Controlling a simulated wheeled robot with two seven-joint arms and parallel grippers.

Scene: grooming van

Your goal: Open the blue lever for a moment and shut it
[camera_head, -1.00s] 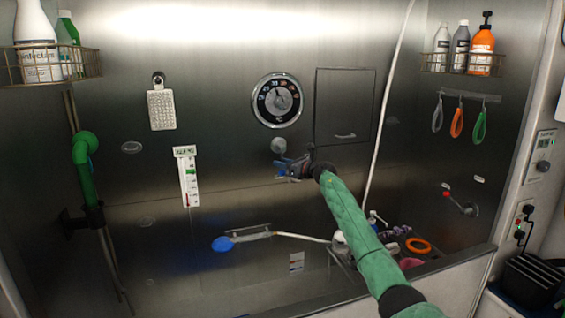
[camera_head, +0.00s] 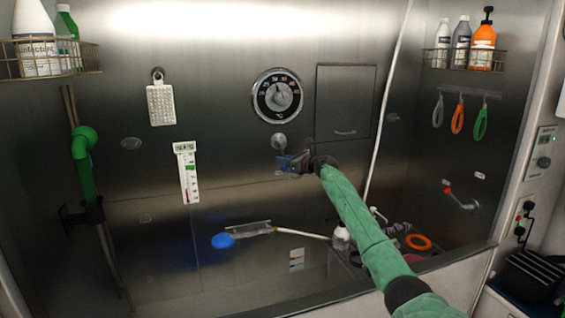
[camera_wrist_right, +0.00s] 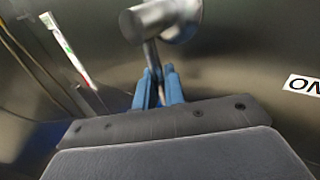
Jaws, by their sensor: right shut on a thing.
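The blue lever (camera_head: 283,162) hangs from a round metal knob (camera_head: 279,142) on the steel back wall, below the round dial. My right gripper (camera_head: 297,163) is shut on the lever, with its arm reaching in from the lower right. In the right wrist view, a thin grey stem runs down from the metal knob (camera_wrist_right: 165,20) between two blue prongs at my right gripper (camera_wrist_right: 158,88). I cannot tell there where the lever's blue ends and my fingers begin. My left gripper is not in view.
A dial (camera_head: 277,95), a thermometer strip (camera_head: 187,172) and a wall hatch (camera_head: 345,103) surround the lever. A red-tipped lever (camera_head: 460,198) is on the right wall. A blue-headed brush (camera_head: 222,241) and an orange ring (camera_head: 419,242) lie lower down.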

